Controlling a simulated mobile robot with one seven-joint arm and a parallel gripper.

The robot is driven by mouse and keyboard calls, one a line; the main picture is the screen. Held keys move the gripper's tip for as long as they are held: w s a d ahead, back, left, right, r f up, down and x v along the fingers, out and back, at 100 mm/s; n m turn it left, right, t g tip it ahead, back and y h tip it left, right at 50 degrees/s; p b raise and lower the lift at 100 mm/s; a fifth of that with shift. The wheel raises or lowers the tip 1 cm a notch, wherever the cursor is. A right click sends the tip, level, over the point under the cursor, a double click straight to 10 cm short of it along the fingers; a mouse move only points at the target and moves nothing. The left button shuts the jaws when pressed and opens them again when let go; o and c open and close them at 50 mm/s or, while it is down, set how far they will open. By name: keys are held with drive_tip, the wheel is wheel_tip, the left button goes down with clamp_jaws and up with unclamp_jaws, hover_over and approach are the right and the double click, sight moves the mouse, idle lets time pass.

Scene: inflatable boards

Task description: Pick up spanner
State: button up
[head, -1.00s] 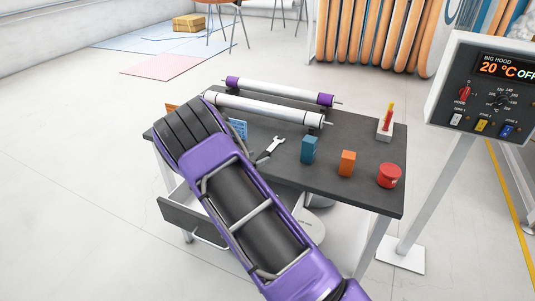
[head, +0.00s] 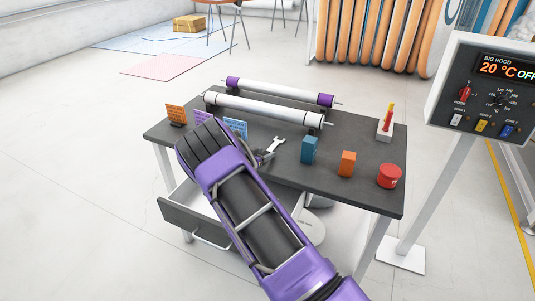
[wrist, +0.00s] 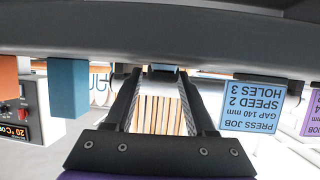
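The spanner (head: 275,146) lies on the dark tabletop (head: 345,188); its silver open jaw shows in the head view, just right of my purple arm's far end. Its lower end is hard to make out there. My gripper (wrist: 158,74) shows in the wrist view with its two dark fingers apart and nothing clearly held between them. In the head view the fingers are mostly hidden behind my arm, close to the spanner. I cannot clearly make out the spanner in the wrist view, which looks upside down.
A teal block (head: 309,149), an orange block (head: 347,163) and a red tin (head: 389,175) stand right of the spanner. A blue card (head: 235,127) and an orange card (head: 176,114) stand left. A white roller (head: 262,109) lies behind. A drawer (head: 195,220) hangs open below.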

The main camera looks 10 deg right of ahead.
clamp_jaws()
